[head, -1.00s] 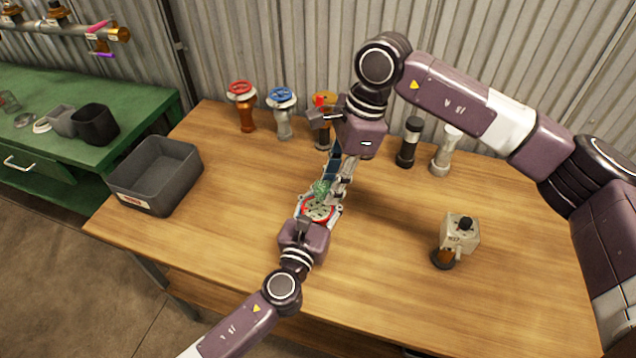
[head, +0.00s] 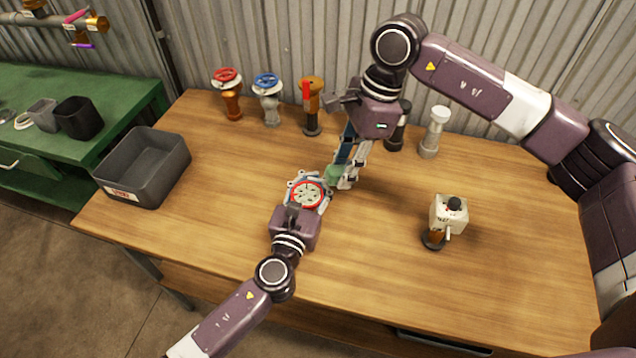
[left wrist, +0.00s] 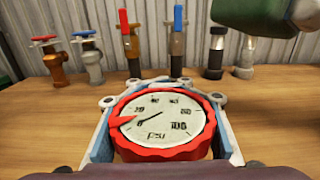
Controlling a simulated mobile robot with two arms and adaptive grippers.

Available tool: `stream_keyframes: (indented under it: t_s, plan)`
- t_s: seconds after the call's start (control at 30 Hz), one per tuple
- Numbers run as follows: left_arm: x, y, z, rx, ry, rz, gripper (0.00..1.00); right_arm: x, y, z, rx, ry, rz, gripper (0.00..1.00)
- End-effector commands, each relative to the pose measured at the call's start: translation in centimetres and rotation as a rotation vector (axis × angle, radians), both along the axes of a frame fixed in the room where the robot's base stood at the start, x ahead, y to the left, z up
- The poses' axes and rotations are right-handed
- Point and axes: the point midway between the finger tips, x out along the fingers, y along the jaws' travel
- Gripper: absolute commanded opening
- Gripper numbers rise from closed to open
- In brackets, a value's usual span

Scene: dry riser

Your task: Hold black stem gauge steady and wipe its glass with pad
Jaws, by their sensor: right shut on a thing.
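The gauge (head: 308,195) has a red rim and a pale dial with dark marks. My right gripper (head: 345,176) is shut on the green pad (head: 334,174), just beyond and right of the gauge, apart from the glass. The pad (left wrist: 262,14) also shows at the upper right of the left wrist view.
Several valves stand along the back, including a red-wheeled one (head: 228,92) and a blue-wheeled one (head: 267,97). A grey bin (head: 125,195) is at the left of the wooden table (head: 390,280). A pale boxy fitting (head: 448,215) stands at right.

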Motion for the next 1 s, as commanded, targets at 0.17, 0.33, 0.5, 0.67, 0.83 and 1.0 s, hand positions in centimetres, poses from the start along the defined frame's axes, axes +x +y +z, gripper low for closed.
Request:
stream_keyframes:
  t_s: [0.17, 0.33, 0.5, 0.67, 0.83, 1.0]
  plan:
    - [0.0, 0.0, 0.0, 0.000, 0.001, 0.000, 0.43, 0.0, 0.0, 0.0, 0.000, 0.000, 0.000, 0.06]
    - [0.0, 0.0, 0.0, 0.000, 0.000, 0.000, 0.61, 0.0, 0.0, 0.0, 0.000, 0.000, 0.000, 0.06]
    - [0.0, 0.0, 0.0, 0.000, 0.000, 0.000, 0.61, 0.0, 0.0, 0.0, 0.000, 0.000, 0.000, 0.06]
    - [-0.4, 0.1, -0.1, 0.000, 0.001, 0.000, 0.61, 0.0, 0.0, 0.0, 0.000, 0.000, 0.000, 0.06]
    - [-2.7, 0.8, -0.1, 0.001, 0.003, -0.002, 0.61, 0.0, 0.0, 0.0, 0.000, 0.000, 0.000, 0.06]
    - [-6.3, 2.0, -0.1, 0.002, 0.003, -0.002, 0.61, 0.0, 0.0, 0.0, 0.000, 0.000, 0.000, 0.06]
